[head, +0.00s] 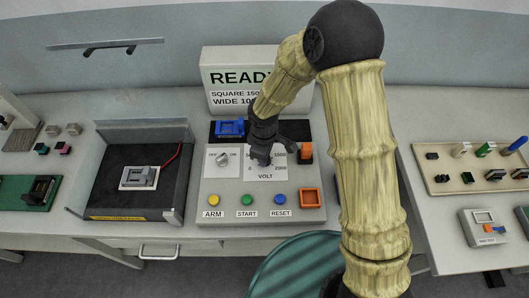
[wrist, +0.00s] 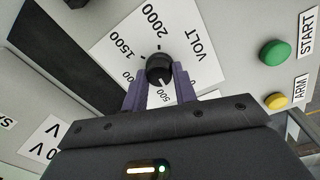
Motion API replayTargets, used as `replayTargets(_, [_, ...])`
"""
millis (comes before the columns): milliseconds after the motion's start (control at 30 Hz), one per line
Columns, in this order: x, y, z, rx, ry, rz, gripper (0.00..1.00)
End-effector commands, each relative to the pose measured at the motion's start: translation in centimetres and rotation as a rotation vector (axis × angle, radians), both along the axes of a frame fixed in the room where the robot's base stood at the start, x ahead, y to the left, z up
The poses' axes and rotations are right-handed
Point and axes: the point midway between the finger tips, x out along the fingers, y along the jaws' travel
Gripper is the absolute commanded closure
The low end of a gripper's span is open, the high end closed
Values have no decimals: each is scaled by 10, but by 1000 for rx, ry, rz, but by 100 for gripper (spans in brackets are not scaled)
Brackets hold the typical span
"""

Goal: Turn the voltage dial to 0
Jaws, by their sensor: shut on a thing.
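The black voltage dial (wrist: 159,68) sits on a white scale card (wrist: 180,42) marked VOLT, with 1500 and 2000 readable in the wrist view. A small white mark on the dial seems to face the 500 label. My gripper (wrist: 160,80) has its two purple fingers on either side of the dial, shut on it. In the head view my gripper (head: 263,160) covers the dial and part of the card (head: 282,170). The 0 mark is hidden in the wrist view but shows at the card's lower left in the head view.
The grey panel (head: 225,198) also carries an OFF/ON knob (head: 223,159), a yellow ARM button (head: 213,200), a green START button (head: 247,200), a blue RESET button (head: 281,200) and an orange switch (head: 306,150). A sign reading READY (head: 215,65) stands behind, partly covered by my arm.

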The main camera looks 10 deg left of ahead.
Motion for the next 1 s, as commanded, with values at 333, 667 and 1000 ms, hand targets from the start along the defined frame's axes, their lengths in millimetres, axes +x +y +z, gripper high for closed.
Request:
replayTargets(333, [1,0,3,3,-3,324,95])
replayTargets(667, [1,0,2,2,-4,550,95])
replayTargets(1000, [1,0,1,2,-5,626,95])
